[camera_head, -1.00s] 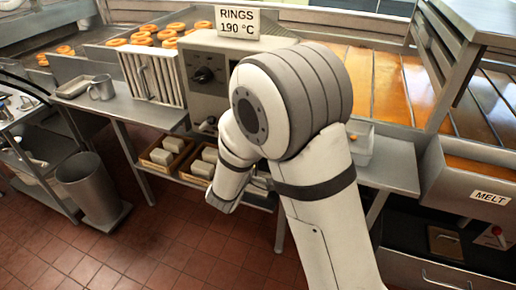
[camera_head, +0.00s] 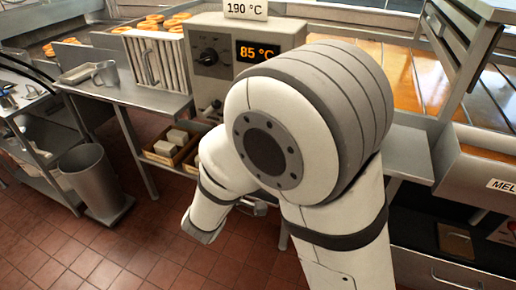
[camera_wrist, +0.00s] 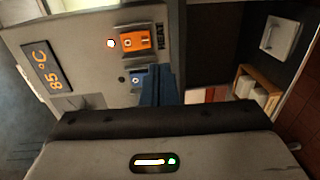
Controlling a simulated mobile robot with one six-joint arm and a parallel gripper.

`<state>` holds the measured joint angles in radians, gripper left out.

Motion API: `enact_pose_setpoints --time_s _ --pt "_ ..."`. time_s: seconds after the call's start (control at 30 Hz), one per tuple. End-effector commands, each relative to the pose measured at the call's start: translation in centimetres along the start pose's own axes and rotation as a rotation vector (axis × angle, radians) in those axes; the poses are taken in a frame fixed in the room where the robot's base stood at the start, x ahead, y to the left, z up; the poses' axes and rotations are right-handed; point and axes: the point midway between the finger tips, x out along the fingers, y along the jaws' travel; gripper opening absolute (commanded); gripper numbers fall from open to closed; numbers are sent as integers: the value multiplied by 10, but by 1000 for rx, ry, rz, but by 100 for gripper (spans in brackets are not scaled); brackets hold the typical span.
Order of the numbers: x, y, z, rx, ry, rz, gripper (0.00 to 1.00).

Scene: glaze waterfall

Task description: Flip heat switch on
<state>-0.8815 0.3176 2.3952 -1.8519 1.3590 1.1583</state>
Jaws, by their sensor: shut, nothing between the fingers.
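The heat switch (camera_wrist: 135,40) is an orange rocker in a metal frame beside the label HEAT in the wrist view. A small lamp (camera_wrist: 110,43) next to it glows. A blue switch (camera_wrist: 137,74) sits beside it on the same grey control box (camera_wrist: 80,40). My gripper (camera_wrist: 158,75) is shut and empty, its dark blue fingers close to the blue switch and just off the orange one; I cannot tell whether they touch. In the head view the control box (camera_head: 205,80) shows an orange display (camera_head: 258,51) reading 85 °C; my arm hides the gripper and the switches.
A metal jug (camera_head: 106,73) stands on the left counter (camera_head: 130,96). Crates (camera_head: 170,150) sit on the shelf below. A bin (camera_head: 92,180) stands on the floor at left. Rings (camera_head: 152,22) lie behind.

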Motion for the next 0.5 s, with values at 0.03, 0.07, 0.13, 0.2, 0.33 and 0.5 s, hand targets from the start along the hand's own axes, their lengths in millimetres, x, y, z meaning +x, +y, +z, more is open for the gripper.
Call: enact_pose_setpoints --time_s 0.03,0.07,0.13,0.2,0.33,0.5 --pt "-9 -3 0 -1 3 0 0" --pt "-13 -3 0 -1 3 0 0" --pt "-20 -5 0 0 1 -1 0" --pt "-25 -5 0 0 0 0 0" --pt "-30 -6 1 1 -3 0 0" --pt "-30 -6 1 1 -4 0 0"
